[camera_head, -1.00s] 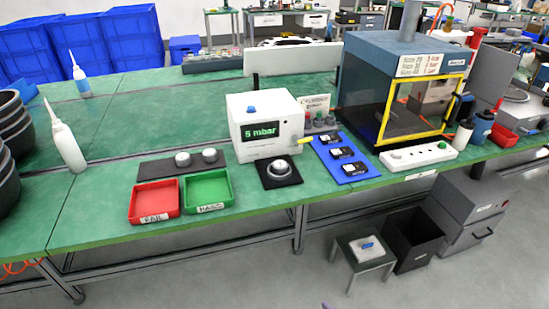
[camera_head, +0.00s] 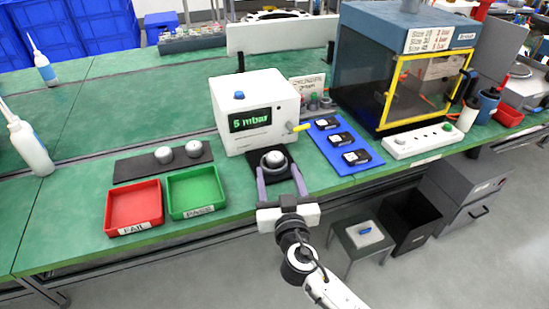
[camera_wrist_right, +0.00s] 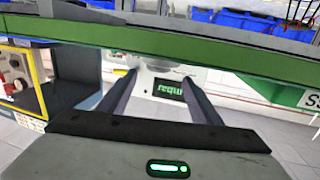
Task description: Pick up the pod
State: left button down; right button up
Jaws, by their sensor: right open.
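A round grey pod (camera_head: 273,160) sits on a small black pad in front of the white tester box (camera_head: 255,107), whose display reads 5 mbar. Two more light round pieces, a left one (camera_head: 163,154) and a right one (camera_head: 193,148), stand on a dark strip (camera_head: 133,169) to the left. My right gripper (camera_head: 278,172) is open, its two fingers reaching in from the front on either side of the pod. The fingers also show apart in the right wrist view (camera_wrist_right: 158,78), with the tester's display upside down beyond them. My left gripper is not in view.
A red FAIL tray (camera_head: 134,205) and a green PASS tray (camera_head: 196,190) lie left of my gripper. A blue mat (camera_head: 350,168) with several small dark devices lies to the right, before the yellow-framed chamber (camera_head: 430,90). The bench's front edge passes under my wrist.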

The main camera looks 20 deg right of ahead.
aim_at(276, 162)
jog(key=shift+w+d, duration=0.15)
jog(key=shift+w, duration=0.35)
jog(key=w, duration=0.2)
jog(key=w+d+p, duration=0.1)
jog(key=w, duration=0.1)
jog(key=shift+f, duration=0.25)
